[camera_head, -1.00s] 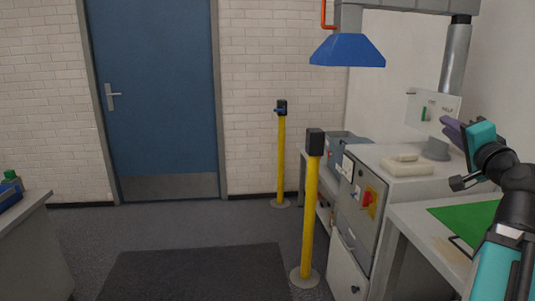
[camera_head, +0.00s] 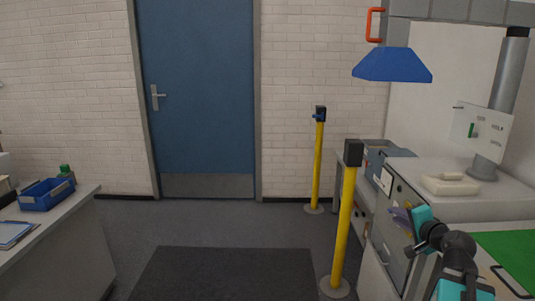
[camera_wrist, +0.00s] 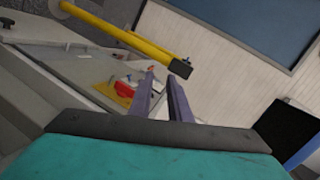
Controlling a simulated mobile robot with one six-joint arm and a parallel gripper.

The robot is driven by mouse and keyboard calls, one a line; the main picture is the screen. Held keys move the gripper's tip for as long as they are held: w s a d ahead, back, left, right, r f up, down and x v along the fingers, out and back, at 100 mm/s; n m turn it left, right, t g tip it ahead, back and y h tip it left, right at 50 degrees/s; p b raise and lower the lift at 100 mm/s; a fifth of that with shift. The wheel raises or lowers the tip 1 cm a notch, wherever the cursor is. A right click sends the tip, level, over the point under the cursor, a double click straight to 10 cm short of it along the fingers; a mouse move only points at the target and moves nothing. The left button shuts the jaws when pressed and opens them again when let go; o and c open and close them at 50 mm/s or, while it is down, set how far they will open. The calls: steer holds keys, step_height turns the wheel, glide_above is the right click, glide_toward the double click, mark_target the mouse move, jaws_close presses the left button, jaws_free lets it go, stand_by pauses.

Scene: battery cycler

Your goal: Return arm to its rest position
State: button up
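My arm is folded at the lower right of the head view, in front of the grey cabinet (camera_head: 388,238). My gripper (camera_head: 399,214) has purple fingers and a teal body and points to the left. In the wrist view, my gripper's two fingers (camera_wrist: 162,76) stand a narrow gap apart, with background showing between them. Nothing is held. The lower part of my arm is cut off by the frame's bottom edge.
Yellow posts (camera_head: 344,225) stand left of the cabinet; the farther one (camera_head: 318,165) is near the wall. A green mat (camera_head: 515,255) lies on the right bench. A blue bin (camera_head: 47,195) sits on the left table (camera_head: 65,235). The floor before the blue door (camera_head: 197,90) is clear.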

steer(key=w+a+f+n+g+y+p, duration=0.1)
steer(key=a+f+g, duration=0.1)
steer(key=a+f, duration=0.7)
steer(key=s+a+f+n+g+y+p, duration=0.1)
steer(key=s+a+f+g, duration=0.3)
steer(key=f, duration=0.6)
steer(key=s+a+f+n+g+p, duration=0.15)
steer(key=s+a+f, duration=0.25)
steer(key=a+f, duration=0.45)
steer(key=s+a+f+n+g+y+p, duration=0.1)
steer(key=s+a+f+n+g, duration=0.2)
steer(key=f, duration=0.9)
steer(key=s+a+f+n+g+h+p, duration=0.1)
steer(key=s+a+f+g, duration=0.2)
steer(key=s+f, duration=0.5)
steer(key=s+a+f+n+g+p, duration=0.1)
steer(key=s+a+f+n+g, duration=0.3)
steer(key=s, duration=0.8)
steer(key=s+d+f+n+g+h, duration=0.1)
steer(key=s+d, duration=0.2)
steer(key=s, duration=0.3)
steer(key=s+d+f+n+g+h, duration=0.1)
steer(key=s+d+f+h, duration=0.1)
steer(key=s+d, duration=0.2)
steer(key=shift+s+f, duration=0.25)
steer(key=shift+s, duration=0.8)
steer(key=shift+d+g, duration=0.1)
steer(key=shift+g, duration=0.15)
